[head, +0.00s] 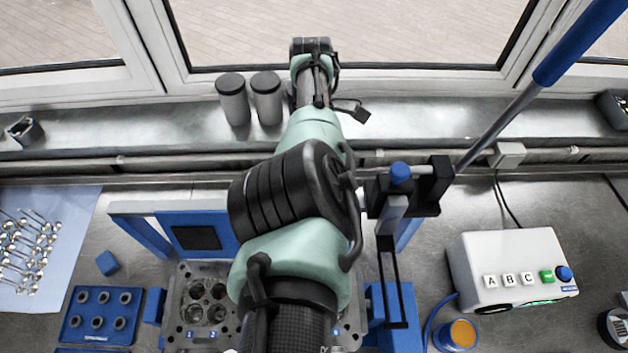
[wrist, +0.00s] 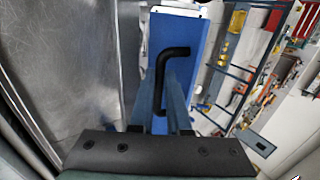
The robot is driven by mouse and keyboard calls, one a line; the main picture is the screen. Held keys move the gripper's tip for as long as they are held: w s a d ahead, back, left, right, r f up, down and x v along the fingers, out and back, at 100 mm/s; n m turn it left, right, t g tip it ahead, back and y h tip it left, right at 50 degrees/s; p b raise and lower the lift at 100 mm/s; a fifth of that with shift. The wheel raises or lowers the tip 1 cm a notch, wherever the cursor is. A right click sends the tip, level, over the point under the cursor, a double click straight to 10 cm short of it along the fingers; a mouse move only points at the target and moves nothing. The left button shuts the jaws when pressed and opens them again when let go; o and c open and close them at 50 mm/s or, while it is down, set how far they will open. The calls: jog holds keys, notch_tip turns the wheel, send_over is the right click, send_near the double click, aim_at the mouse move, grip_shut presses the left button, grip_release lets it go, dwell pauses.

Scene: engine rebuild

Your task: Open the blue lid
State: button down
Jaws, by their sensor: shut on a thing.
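The blue lid (wrist: 198,45) shows in the wrist view as a blue panel with a bent black handle (wrist: 176,52) on it. My gripper (wrist: 163,88) is shut on this handle, with the handle's lower part between the fingers. The fingers partly hide the lower part of the lid. In the head view I cannot make out the lid or the handle. There my arm reaches away toward the windows, and its far end (head: 313,75) is over the metal ledge; the fingertips are hidden.
Two grey canisters (head: 249,100) stand on the ledge left of my arm. A press with a long blue-gripped lever (head: 497,128) stands to the right. A white control box (head: 514,267), an engine head (head: 199,306) and a blue holder (head: 97,315) are on the bench.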

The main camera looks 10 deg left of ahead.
jog(key=shift+d+r, duration=0.1)
jog(key=c, duration=0.9)
grip_release()
